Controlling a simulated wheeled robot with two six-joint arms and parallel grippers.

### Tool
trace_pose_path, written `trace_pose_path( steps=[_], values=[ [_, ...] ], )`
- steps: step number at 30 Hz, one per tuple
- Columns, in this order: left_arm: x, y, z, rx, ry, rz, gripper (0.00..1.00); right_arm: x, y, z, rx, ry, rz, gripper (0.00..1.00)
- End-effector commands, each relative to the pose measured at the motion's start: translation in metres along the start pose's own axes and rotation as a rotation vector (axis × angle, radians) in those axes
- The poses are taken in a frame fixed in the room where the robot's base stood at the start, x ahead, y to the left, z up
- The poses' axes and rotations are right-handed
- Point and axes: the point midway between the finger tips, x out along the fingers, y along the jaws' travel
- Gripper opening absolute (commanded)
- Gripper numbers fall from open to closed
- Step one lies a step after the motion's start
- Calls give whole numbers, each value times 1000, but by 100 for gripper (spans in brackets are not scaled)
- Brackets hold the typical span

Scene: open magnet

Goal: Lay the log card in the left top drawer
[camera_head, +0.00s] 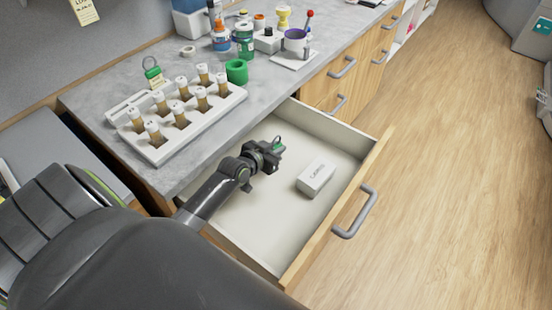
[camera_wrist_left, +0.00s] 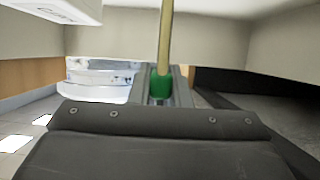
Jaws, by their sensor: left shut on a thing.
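The open top drawer (camera_head: 235,222) stands out from the bench, with a pale floor and a wooden front. My left gripper (camera_head: 275,150) reaches over the drawer's inside, left of a white box. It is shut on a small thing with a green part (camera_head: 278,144). In the left wrist view that thing is a narrow tan strip (camera_wrist_left: 165,40) with a green end (camera_wrist_left: 161,87) between the fingers. I cannot tell whether it is the log card seen edge-on. A pale yellow card with writing (camera_head: 84,11) hangs at the back wall. My right gripper is not in view.
The white lettered box (camera_head: 316,179) lies in the drawer. On the bench are a white rack of vials (camera_head: 176,122), a green-ended tag (camera_head: 153,72), a green ring (camera_head: 237,71) and several bottles. The drawer floor near the front is clear.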

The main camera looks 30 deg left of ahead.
Motion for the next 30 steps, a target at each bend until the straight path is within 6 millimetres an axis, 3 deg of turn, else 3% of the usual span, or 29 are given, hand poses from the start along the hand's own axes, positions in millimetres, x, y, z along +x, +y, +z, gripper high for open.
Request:
trace_pose_path(
  steps=[11, 24, 25, 30],
  values=[
    [18, 0, 40, -1, 1, 1, 0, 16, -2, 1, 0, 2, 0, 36],
    [20, 0, 46, 1, 1, 1, 0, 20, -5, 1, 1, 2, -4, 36],
    [19, 0, 45, 1, 1, 1, 21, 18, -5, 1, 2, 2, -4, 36],
    [19, 0, 44, 0, 1, 1, 38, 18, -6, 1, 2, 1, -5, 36]
  ],
)
